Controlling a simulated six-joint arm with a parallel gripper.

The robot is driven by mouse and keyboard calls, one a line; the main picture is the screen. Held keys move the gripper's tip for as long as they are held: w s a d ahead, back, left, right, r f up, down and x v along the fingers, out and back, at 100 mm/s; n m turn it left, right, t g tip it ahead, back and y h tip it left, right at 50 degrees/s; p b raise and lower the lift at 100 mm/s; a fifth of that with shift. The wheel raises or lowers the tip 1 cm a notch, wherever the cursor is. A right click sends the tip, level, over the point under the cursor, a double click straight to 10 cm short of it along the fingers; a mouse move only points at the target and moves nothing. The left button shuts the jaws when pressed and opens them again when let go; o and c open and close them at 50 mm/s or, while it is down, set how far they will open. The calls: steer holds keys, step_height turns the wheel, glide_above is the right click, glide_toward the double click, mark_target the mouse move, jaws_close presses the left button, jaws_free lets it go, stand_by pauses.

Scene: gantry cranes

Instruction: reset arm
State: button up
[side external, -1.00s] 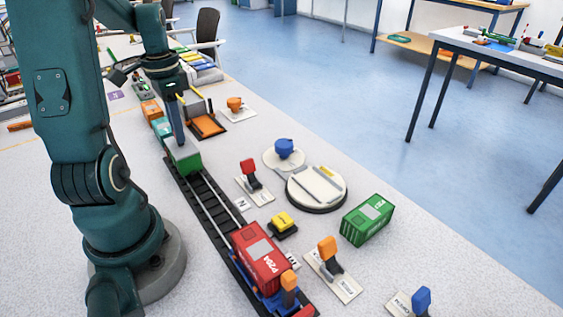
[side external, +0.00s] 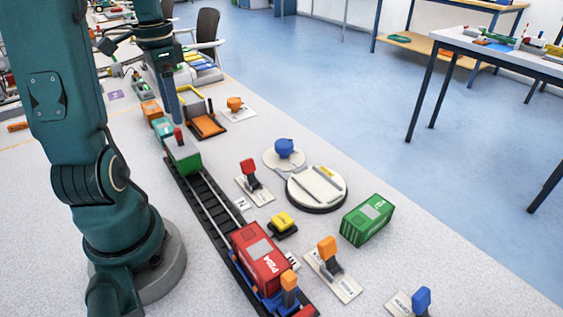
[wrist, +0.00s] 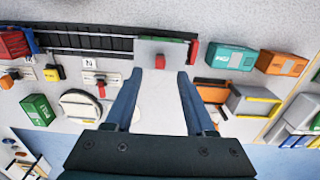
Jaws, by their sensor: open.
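My gripper (side external: 172,108) hangs above the far end of the black track (side external: 209,201), with its blue-grey fingers pointing down. In the wrist view my gripper (wrist: 160,73) is open, with nothing held between the fingers. Below it a green block-like wagon (side external: 184,158) with a pale top stands at the far track end. The fingers look clear of the wagon.
A red container (side external: 258,255) sits at the near track end. A green container (side external: 367,220), a round turntable (side external: 316,188), a yellow button (side external: 283,222) and several coloured levers stand to the right. Teal (side external: 162,128) and orange (side external: 151,110) containers and an orange tray (side external: 206,126) lie beyond.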

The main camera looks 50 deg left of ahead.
steer(key=shift+r, duration=0.9)
steer(key=shift+w+d, duration=0.1)
steer(key=shift+w, duration=0.05)
steer(key=w+d+r+m+t+y, duration=0.1)
steer(key=w+d+r+m, duration=0.2)
steer(key=d, duration=0.3)
steer(key=s+d+f+n+t, duration=0.1)
steer(key=d+t, duration=0.1)
steer(key=d, duration=0.6)
steer(key=s+d+f+n+t+h, duration=0.1)
steer(key=s+d+f+n+t, duration=0.1)
steer(key=d, duration=0.7)
steer(key=shift+t, duration=0.3)
